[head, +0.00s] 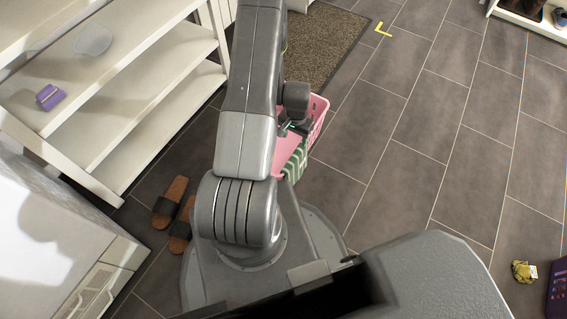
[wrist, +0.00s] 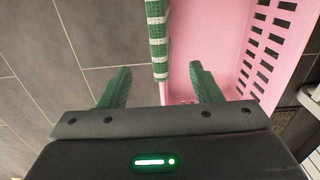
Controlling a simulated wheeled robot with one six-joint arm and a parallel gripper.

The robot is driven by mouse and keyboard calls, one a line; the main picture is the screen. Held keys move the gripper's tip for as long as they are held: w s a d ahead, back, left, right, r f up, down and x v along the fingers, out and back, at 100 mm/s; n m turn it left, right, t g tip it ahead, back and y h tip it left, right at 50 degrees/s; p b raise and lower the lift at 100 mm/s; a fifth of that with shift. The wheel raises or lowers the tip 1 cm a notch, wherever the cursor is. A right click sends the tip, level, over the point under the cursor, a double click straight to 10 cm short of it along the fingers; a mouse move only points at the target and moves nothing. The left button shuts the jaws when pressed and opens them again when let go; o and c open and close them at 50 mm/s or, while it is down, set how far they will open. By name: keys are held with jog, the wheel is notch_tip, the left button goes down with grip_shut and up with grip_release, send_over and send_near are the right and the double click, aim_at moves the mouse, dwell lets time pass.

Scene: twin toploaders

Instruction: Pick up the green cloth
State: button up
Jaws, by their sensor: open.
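The green cloth (head: 296,164), with white stripes, hangs over the rim of a pink basket (head: 318,109). In the wrist view the cloth (wrist: 158,42) runs down the basket's left wall, and the basket (wrist: 208,35) opens to its right. My gripper (wrist: 160,78) is open, with one green finger left of the cloth's line and the other over the basket's side. Nothing is held between the fingers. The cloth's lower end lies near the gap between them; I cannot tell the height between them. In the head view my arm hides part of the basket and most of the gripper.
White shelves (head: 150,85) with a purple item (head: 49,97) stand at the left. Brown and black sandals (head: 170,202) lie on the floor near my base. A brown mat (head: 322,45) lies behind the basket. A yellow crumpled item (head: 523,271) lies at right. Tiled floor between is clear.

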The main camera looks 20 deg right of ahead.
jog(key=b, duration=0.2)
send_near(295, 156)
jog(key=f, duration=0.5)
jog(key=shift+w+a+f, duration=0.1)
jog(key=shift+w+a, duration=0.05)
jog(key=shift+a, duration=0.1)
jog(key=shift+d+f+b, duration=0.15)
jog(key=shift+f+b, duration=0.5)
jog(key=shift+f, duration=0.7)
jog(key=shift+d+f+b, duration=0.1)
jog(key=shift+f+b, duration=0.5)
jog(key=shift+f, duration=0.75)
jog(key=shift+c, duration=0.5)
grip_shut()
jog(key=shift+r, duration=0.15)
